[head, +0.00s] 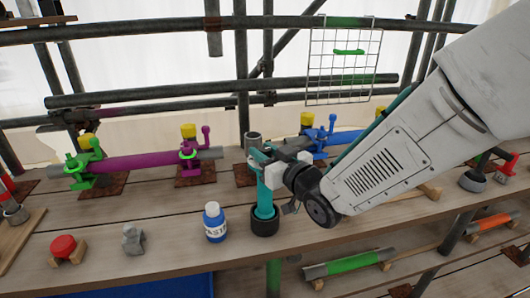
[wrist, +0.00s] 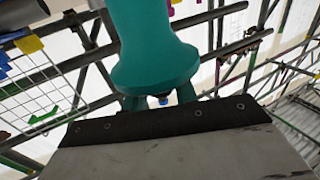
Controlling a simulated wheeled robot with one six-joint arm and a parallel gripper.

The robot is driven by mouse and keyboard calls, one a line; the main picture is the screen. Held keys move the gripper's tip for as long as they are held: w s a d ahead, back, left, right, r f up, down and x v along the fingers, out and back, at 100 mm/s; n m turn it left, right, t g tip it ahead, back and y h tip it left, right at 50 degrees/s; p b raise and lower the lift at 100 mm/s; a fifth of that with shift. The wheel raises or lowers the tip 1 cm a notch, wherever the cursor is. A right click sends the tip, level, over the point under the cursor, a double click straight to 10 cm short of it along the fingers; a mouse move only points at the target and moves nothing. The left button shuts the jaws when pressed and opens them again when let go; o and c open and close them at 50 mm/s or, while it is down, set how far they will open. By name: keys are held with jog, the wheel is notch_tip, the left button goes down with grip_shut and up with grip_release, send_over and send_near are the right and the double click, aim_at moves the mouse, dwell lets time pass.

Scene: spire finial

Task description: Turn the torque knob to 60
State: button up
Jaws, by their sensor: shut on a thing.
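A teal upright tool (head: 265,197) stands in a black round holder (head: 264,222) on the plank bench, in the middle of the head view. My gripper (head: 262,158) reaches in from the right and is shut on the upper part of this tool. In the wrist view a large teal body (wrist: 155,50) fills the top middle, in front of my fingers. I cannot make out the torque knob's scale or its setting; my gripper hides much of the tool's top.
A white and blue bottle (head: 214,222) stands close left of the holder. A red knob-like piece (head: 63,246) and a grey piece (head: 132,239) sit front left.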

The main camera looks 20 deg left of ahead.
jog(key=n+g+y, duration=0.1)
jog(key=n+g, duration=0.1)
jog(key=g, duration=0.1)
jog(key=n+g+y, duration=0.2)
jog(key=g, duration=0.1)
jog(key=shift+w+n+g, duration=0.1)
jog(key=shift+n+g, duration=0.3)
jog(key=n+g, duration=0.2)
jog(key=g, duration=0.1)
jog(key=n+g, duration=0.2)
jog(key=g, duration=0.2)
jog(key=shift+n, duration=0.3)
jog(key=n+g+h, duration=0.1)
jog(key=n+g, duration=0.1)
jog(key=g, duration=0.1)
jog(key=n+g+h, duration=0.1)
jog(key=n+g, duration=0.1)
jog(key=g, duration=0.1)
jog(key=shift+f+n+g+h, duration=0.1)
jog(key=shift+n+g+h, duration=0.2)
jog(key=shift+g, duration=0.1)
jog(key=shift+n+g+h, duration=2)
jog(key=shift+g+h, duration=0.2)
jog(key=shift+g, duration=0.1)
jog(key=shift+h, duration=0.3)
jog(key=o, duration=0.9)
jog(key=shift+o, duration=0.2)
